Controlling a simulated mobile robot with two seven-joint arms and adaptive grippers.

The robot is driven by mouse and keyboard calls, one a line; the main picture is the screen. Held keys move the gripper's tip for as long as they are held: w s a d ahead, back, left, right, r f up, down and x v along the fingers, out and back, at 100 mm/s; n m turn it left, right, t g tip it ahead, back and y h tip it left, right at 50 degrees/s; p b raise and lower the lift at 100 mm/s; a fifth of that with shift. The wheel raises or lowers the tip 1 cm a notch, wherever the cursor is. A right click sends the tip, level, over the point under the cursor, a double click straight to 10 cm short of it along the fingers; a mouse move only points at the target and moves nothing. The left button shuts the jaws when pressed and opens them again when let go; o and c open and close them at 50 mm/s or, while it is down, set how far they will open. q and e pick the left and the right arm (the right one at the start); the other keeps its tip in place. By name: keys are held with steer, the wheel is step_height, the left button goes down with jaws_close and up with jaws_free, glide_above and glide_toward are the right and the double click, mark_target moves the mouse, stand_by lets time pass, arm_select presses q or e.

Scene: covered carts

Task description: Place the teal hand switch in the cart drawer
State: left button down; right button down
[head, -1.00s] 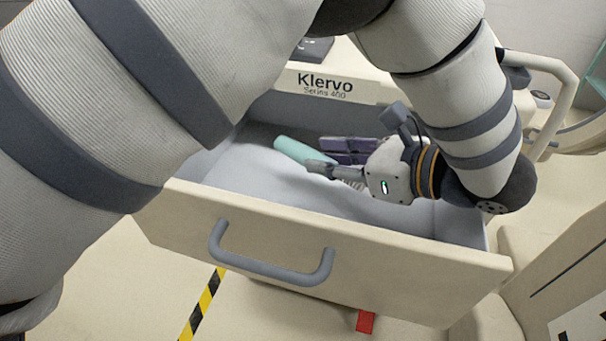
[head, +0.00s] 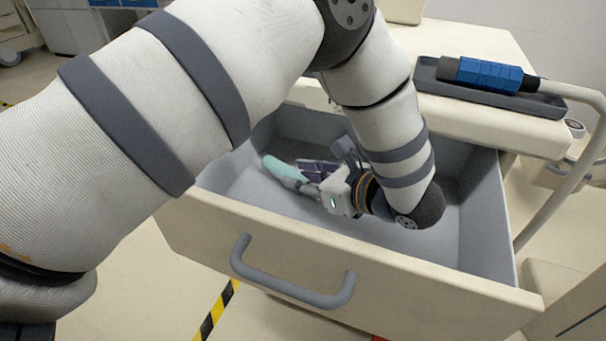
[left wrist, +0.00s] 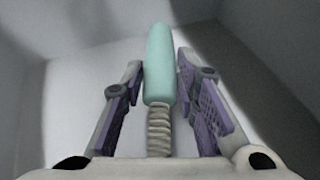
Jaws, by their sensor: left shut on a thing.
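The teal hand switch (head: 278,167) is inside the open cart drawer (head: 335,262), held in my left gripper (head: 299,175). In the left wrist view the teal handle (left wrist: 159,62) lies lengthwise between the two purple-lined fingers (left wrist: 162,75), with its ribbed pale cord end (left wrist: 160,130) towards the palm. The gripper is shut on it, low in the drawer near the back left. Whether the switch touches the drawer floor, I cannot tell. My right gripper is not in view.
The drawer has a grey handle (head: 292,285) on its front and bare floor around the gripper. On the cart top, a dark tray (head: 530,104) holds a blue-gripped tool (head: 490,75). A pale rail (head: 566,180) stands at the right. Yellow-black tape (head: 215,311) marks the floor.

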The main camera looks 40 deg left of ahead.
arm_select(q)
steer(key=shift+f, duration=0.4)
steer(key=c, duration=1.2)
jaws_free()
steer(key=shift+c, duration=0.2)
steer(key=shift+r, duration=0.35)
steer(key=v, duration=1.2)
steer(key=shift+r, duration=0.2)
